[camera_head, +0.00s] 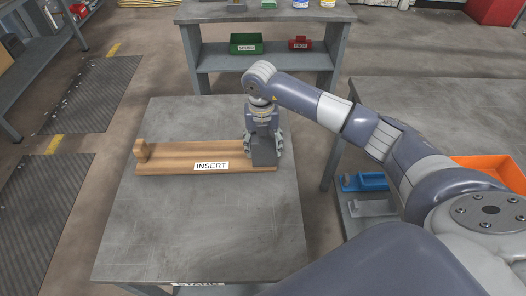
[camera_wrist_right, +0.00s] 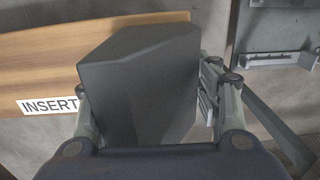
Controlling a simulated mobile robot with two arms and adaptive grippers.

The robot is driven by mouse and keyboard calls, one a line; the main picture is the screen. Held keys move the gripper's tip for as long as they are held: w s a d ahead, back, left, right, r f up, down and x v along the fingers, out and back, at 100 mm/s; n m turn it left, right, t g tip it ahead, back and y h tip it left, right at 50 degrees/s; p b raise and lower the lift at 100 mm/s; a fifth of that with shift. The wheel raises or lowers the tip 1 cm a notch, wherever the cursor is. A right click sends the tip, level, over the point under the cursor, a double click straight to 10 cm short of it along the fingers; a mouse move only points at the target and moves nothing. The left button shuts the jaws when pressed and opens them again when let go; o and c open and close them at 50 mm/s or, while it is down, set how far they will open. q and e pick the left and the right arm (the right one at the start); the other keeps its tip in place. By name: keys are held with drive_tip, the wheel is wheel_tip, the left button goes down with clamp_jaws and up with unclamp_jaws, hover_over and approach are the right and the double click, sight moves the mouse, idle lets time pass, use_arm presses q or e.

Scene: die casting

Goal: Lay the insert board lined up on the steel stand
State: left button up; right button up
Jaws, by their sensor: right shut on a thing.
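The insert board (camera_head: 190,157), a long wooden board with a white INSERT label, lies across the steel stand (camera_head: 200,225), a grey metal-topped table with a partly cut-off label at its front edge. A wooden upright stands at the board's left end and a dark grey block (camera_wrist_right: 140,85) at its right end. My right gripper (camera_head: 264,150) comes down over that right end, shut with its fingers on either side of the block. The board looks roughly parallel to the stand's front edge. Whether it touches the top is hard to tell. My left gripper is not in view.
A second table (camera_head: 440,105) stands at the right, with an orange bin (camera_head: 490,170) and blue and grey parts on a lower shelf. A bench (camera_head: 265,12) at the back holds green (camera_head: 246,43) and red bins. The stand's front half is clear.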

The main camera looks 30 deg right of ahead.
drive_tip(key=shift+f+p, duration=0.35)
drive_tip(key=shift+f, duration=1.35)
drive_tip(key=o, duration=1.5)
drive_tip(key=r+b, duration=0.1)
drive_tip(key=r, duration=1.1)
drive_tip(key=shift+a, duration=0.2)
drive_tip(key=shift+f, duration=0.1)
